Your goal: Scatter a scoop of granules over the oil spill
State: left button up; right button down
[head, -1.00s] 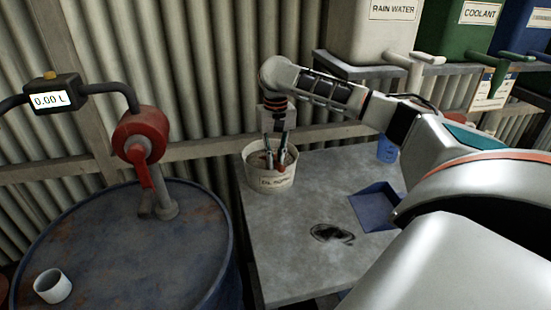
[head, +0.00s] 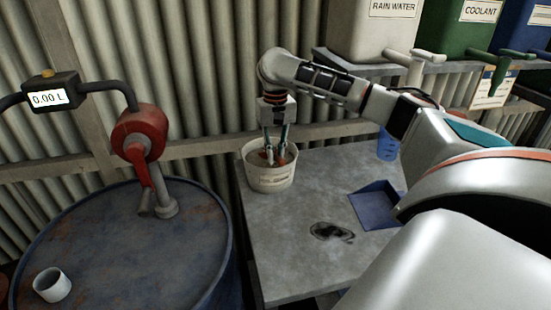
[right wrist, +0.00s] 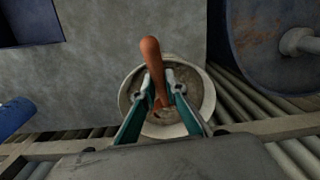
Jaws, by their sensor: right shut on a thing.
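My right gripper (head: 273,154) points down into the mouth of a pale bucket (head: 270,180) on the grey bench. It is shut on the orange handle of the scoop (right wrist: 151,55), which sticks up between the fingers in the right wrist view. The scoop's lower end is inside the bucket, over grey-brown granules (right wrist: 186,78); whether it holds any is hidden. The oil spill (head: 332,232) is a dark patch on the bench, right of the bucket and nearer me. My left gripper is not in view.
A blue tray (head: 370,213) lies right of the spill, with a blue cup (head: 387,147) behind it. A rusty drum (head: 110,240) with a red pump (head: 140,135) and a white cup (head: 52,285) stands left. Labelled containers line the shelf behind. The bench between bucket and spill is clear.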

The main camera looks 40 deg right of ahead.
notch_tip(320, 180, up, 10)
jog(key=shift+r, duration=0.15)
dwell(1.0)
